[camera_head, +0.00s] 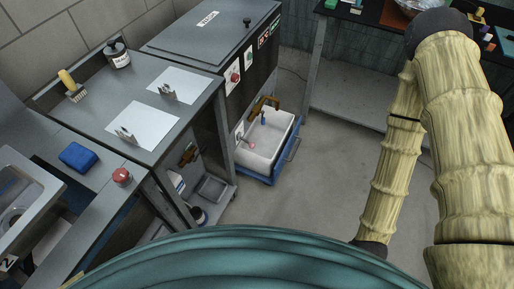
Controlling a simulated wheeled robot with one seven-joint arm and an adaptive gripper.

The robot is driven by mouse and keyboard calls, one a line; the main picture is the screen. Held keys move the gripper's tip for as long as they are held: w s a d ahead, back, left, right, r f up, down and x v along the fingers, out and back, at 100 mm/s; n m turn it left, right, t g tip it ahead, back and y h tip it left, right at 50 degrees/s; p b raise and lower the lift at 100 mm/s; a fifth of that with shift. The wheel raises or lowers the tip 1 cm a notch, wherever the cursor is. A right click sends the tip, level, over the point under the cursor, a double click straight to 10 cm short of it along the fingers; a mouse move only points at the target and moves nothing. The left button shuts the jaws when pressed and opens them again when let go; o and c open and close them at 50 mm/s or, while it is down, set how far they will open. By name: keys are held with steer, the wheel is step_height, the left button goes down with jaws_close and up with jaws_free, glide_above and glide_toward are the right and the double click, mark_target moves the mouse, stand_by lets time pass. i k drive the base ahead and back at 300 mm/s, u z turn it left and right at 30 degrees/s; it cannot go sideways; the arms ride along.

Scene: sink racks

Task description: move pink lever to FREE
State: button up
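A small pink spot (252,146) shows at the inner side of a white basin (282,152) low at the right of the counter. It may be the pink lever, but it is too small to make out its shape or setting. No FREE label is readable. My pale, ringed arm (467,130) fills the right side of the view. My gripper cannot be seen, and the spot is well away from the visible arm links.
The basin sits in a blue frame (292,151) beside a grey cabinet (205,35). The counter carries a blue sponge (78,157), a red-topped object (122,176) and white sheets (143,126). A bench (390,14) stands at upper right. Grey floor (310,200) is clear between.

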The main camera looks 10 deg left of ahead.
mark_target(252, 146)
steer(key=z, duration=0.5)
steer(key=k, duration=1.1)
steer(key=u, duration=0.8)
steer(key=i, duration=1.05)
steer(key=u, duration=0.35)
